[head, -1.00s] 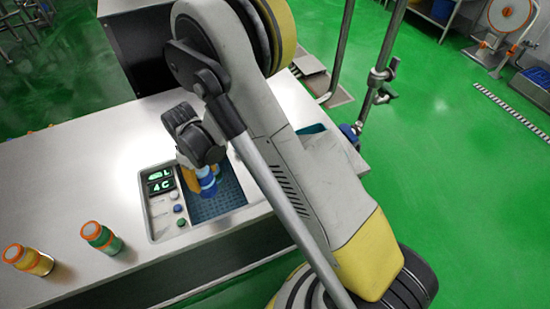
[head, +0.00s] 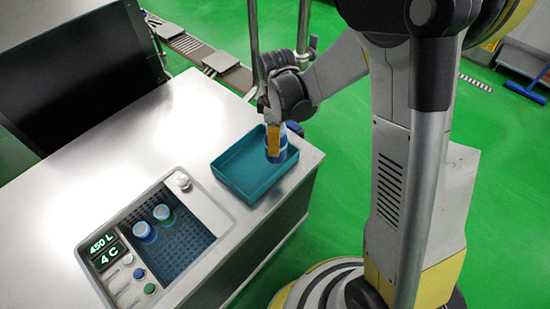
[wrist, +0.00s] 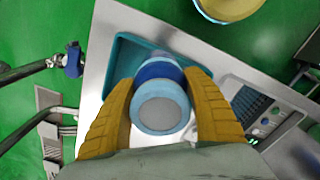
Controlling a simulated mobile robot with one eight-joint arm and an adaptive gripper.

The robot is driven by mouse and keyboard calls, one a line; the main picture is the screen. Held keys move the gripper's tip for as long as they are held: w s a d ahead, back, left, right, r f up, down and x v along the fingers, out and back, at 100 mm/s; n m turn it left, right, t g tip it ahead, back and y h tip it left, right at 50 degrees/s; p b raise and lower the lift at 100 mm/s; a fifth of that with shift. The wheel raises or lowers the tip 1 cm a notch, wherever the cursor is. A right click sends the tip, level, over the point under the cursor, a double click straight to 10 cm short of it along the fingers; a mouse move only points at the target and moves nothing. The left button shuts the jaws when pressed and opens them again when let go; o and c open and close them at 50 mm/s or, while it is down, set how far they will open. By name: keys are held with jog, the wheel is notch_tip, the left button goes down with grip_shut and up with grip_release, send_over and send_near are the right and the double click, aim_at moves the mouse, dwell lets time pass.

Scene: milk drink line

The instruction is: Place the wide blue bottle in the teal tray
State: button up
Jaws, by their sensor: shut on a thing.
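My gripper (head: 274,140) has its yellow fingers shut on the wide blue bottle (head: 283,152), which has blue and pale bands. In the head view the bottle is upright or nearly so, at the far right corner of the teal tray (head: 226,181). I cannot tell whether its base touches the tray floor. In the wrist view the bottle (wrist: 160,106) is seen end-on between both fingers (wrist: 160,84), with the teal tray (wrist: 122,58) behind it. The tray holds nothing else that I can see; the bottle and fingers hide part of it.
Two blue-capped bottles (head: 142,230) (head: 162,213) stand on the dark grid (head: 185,245) of the recessed panel, left of the tray. A display (head: 104,250), buttons and a knob (head: 182,180) edge that panel. The metal counter (head: 150,140) is clear behind. A pole (head: 254,45) rises beyond the tray.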

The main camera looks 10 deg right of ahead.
jog(key=shift+f, duration=0.2)
jog(key=shift+w+a+f+b, duration=0.4)
jog(key=shift+a+f+b, duration=0.65)
jog(key=shift+a+f, duration=0.75)
jog(key=shift+w+a+f+b, duration=0.45)
jog(key=shift+a+f+b, duration=0.6)
jog(key=shift+a+f, duration=0.7)
jog(key=shift+w+a+f+b, duration=0.4)
jog(key=shift+a+f+b, duration=0.65)
jog(key=shift+a+f, duration=0.75)
jog(key=shift+f, duration=0.15)
jog(key=o, duration=1.4)
